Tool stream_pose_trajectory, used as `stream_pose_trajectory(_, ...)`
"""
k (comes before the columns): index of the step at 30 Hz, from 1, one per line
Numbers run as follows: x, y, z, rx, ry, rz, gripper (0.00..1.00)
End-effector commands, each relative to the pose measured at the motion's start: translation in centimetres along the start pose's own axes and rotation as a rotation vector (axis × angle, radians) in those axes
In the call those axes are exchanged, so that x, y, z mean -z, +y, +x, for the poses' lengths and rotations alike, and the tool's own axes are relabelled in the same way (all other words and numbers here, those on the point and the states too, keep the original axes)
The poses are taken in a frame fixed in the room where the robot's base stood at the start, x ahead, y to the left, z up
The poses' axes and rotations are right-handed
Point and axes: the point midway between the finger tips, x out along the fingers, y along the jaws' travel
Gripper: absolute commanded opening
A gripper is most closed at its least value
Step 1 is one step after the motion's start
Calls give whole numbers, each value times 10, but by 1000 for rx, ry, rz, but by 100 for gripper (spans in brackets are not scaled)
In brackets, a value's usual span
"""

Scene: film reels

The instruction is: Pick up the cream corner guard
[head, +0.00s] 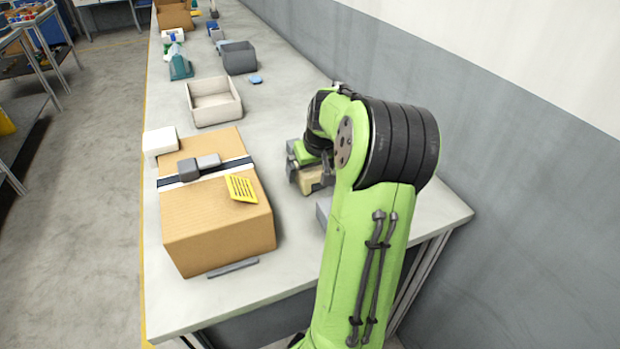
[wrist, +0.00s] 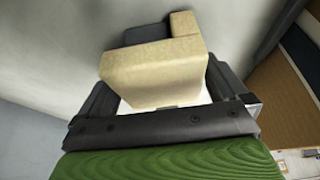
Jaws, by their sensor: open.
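The cream corner guard (head: 311,181) is on the worktop, to the right of the cardboard box and partly hidden by my arm. In the wrist view the cream corner guard (wrist: 150,72) looks like an L-shaped block with one face toward the camera. My gripper (head: 300,168) is down at the guard. In the wrist view my gripper (wrist: 163,92) is open, with one dark finger on each side of the guard. I cannot tell whether either finger touches it.
A cardboard box (head: 215,228) with a dark strap and a yellow slotted piece (head: 241,188) on top stands left of my gripper. A white block (head: 160,142), a beige bin (head: 214,101) and a grey bin (head: 239,58) are farther back. A wall runs along the right.

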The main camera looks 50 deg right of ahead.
Motion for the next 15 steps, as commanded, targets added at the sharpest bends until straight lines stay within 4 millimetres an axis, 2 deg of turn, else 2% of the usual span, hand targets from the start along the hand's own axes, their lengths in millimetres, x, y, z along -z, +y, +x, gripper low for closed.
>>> stream_pose_trajectory(1, 0, 0, 5, 1, 1, -1, 100)
stream_pose_trajectory(7, 1, 0, 4, -1, 1, 0, 100)
stream_pose_trajectory(15, 1, 0, 4, -1, 1, 0, 60)
